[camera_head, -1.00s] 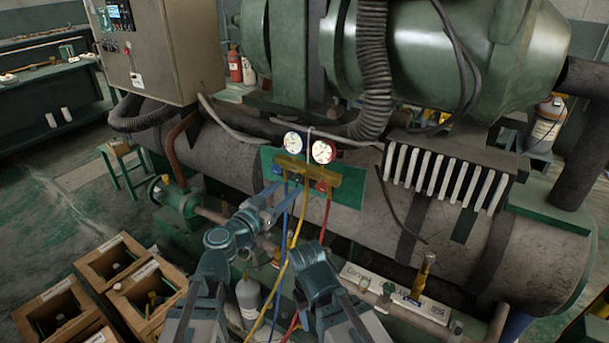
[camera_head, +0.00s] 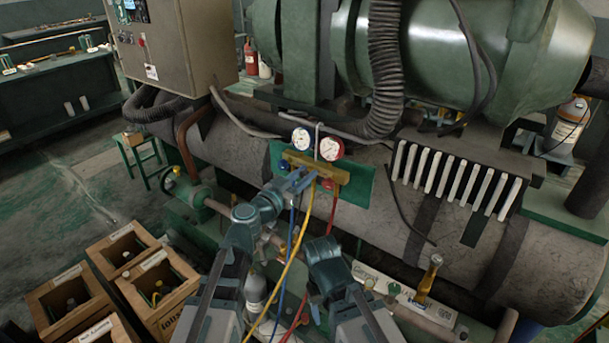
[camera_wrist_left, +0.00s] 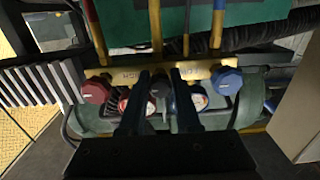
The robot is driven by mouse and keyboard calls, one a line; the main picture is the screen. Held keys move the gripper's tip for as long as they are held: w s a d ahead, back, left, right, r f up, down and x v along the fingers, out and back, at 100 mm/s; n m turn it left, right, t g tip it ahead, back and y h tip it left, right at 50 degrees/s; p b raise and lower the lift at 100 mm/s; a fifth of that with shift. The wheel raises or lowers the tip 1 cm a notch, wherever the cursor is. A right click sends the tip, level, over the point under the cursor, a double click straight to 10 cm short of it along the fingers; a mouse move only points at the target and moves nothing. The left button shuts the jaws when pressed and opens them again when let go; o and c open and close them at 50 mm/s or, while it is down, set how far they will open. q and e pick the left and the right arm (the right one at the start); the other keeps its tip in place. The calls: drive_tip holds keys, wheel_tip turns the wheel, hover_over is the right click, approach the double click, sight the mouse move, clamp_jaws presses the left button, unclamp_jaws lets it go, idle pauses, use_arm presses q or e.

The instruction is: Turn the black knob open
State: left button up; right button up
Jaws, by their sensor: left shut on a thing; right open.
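The brass gauge manifold (camera_head: 330,169) is fixed to a green plate on the machine, with a blue gauge (camera_head: 302,139) and a red gauge (camera_head: 331,148) above it. In the left wrist view, the black knob (camera_wrist_left: 159,86) sits on the manifold between the red knob (camera_wrist_left: 96,90) and the blue knob (camera_wrist_left: 226,80). My left gripper (camera_head: 296,181) is at the manifold, its fingers on both sides of the black knob and shut on it. The fingers partly hide the knob, and its turn angle cannot be told. My right gripper (camera_head: 316,303) is low, apart from the manifold, and open.
Blue, yellow (camera_head: 292,250) and red hoses hang from the manifold close to both arms. A grey cylinder (camera_head: 255,290) stands below. Open wooden boxes (camera_head: 160,290) are at the lower left.

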use_arm(q)
clamp_jaws()
drive_tip(key=n, duration=0.4)
drive_tip(key=shift+n, duration=0.4)
drive_tip(key=n, duration=0.5)
drive_tip(key=shift+n, duration=0.3)
drive_tip(key=n, duration=0.5)
drive_tip(key=shift+s, duration=0.1)
drive_tip(key=shift+r+n, duration=0.1)
drive_tip(key=shift+n, duration=2.3)
drive_tip(key=o, duration=1)
unclamp_jaws()
drive_tip(key=shift+c, duration=0.2)
